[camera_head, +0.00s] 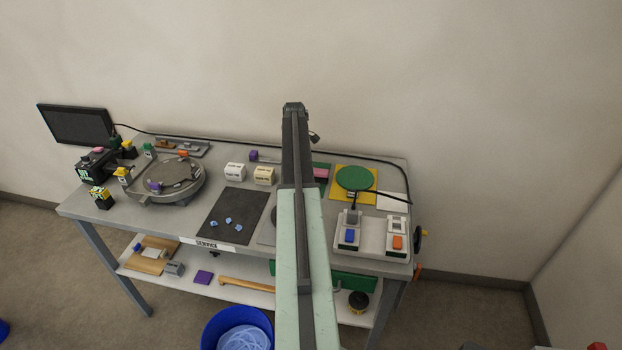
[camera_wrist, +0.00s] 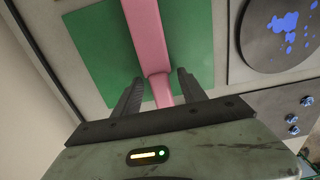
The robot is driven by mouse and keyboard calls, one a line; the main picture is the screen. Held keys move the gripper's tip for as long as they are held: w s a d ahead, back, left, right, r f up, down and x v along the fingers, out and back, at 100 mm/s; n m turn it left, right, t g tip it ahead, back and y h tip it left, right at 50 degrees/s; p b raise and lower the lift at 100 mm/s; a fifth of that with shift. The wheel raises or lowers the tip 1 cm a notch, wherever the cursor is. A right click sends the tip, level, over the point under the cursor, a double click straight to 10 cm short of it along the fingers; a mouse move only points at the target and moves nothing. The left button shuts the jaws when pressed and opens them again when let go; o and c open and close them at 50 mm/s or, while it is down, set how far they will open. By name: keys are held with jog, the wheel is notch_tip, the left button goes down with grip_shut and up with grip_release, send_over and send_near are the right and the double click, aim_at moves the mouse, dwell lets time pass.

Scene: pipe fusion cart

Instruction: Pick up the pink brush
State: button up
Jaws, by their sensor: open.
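The pink brush (camera_wrist: 147,35) lies on a green mat (camera_wrist: 92,55) in the wrist view, its long pink body running from the top edge down between my fingers. My gripper (camera_wrist: 158,78) is open, with one dark finger on each side of the brush. Clear gaps show between the fingers and the brush, and its lower end is hidden behind the gripper body. In the head view, a small pink part (camera_head: 321,174) shows on the green mat just right of my arm. My arm hides the rest there.
In the wrist view, a dark disc with blue spots (camera_wrist: 283,33) lies right of the mat. On the bench in the head view are a yellow plate with a green disc (camera_head: 355,178), a switch box (camera_head: 371,234), two small blocks and a dark mat (camera_head: 232,213).

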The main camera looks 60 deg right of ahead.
jog(key=shift+r, duration=0.1)
grip_shut()
